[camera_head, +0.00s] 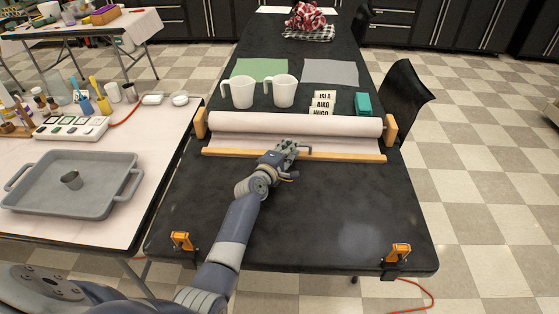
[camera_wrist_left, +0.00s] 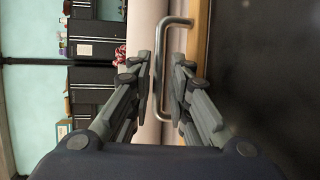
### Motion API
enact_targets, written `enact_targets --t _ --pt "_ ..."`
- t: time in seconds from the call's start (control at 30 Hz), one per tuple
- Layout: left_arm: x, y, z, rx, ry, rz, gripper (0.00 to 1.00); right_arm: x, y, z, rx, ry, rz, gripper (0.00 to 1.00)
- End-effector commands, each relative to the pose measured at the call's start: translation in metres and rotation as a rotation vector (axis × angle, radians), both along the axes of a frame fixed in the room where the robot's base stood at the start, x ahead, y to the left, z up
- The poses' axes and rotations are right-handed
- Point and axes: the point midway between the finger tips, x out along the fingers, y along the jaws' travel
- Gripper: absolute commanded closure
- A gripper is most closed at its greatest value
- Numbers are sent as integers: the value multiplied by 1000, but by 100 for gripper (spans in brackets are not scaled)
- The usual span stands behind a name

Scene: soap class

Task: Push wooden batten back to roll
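The wooden batten (camera_head: 225,153) lies across the black table at the front edge of the white paper, a little in front of the paper roll (camera_head: 295,124). A strip of paper shows between roll and batten. A metal U-shaped handle (camera_head: 307,151) sits near the batten's middle; it also shows in the left wrist view (camera_wrist_left: 163,45), with the batten (camera_wrist_left: 198,35) beside it. My left gripper (camera_head: 292,146) is at the handle. In the left wrist view, its fingers (camera_wrist_left: 161,75) stand on either side of the handle's bar with narrow gaps. My right gripper is out of view.
Two white pitchers (camera_head: 241,91) (camera_head: 283,91), name cards (camera_head: 323,102) and a teal box (camera_head: 363,104) stand behind the roll. Wooden end blocks (camera_head: 390,130) hold the roll. Orange clamps (camera_head: 181,241) (camera_head: 398,253) grip the front edge. The table's front is clear.

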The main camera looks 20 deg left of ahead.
Motion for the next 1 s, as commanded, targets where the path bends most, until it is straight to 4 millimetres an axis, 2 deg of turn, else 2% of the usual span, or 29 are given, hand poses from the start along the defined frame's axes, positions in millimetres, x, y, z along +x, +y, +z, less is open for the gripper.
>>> enact_targets --t 0.3,0.5,0.7,0.93,1.0 --pt "-54 2 9 0 1 0 82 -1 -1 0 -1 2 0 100" --pt "-78 3 13 0 1 -1 82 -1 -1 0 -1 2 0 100" --pt "-87 3 15 1 2 -1 82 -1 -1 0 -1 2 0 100" --pt "-87 3 15 1 2 -1 82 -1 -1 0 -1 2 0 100" --pt "-86 3 17 6 -1 -1 70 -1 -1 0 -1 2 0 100"
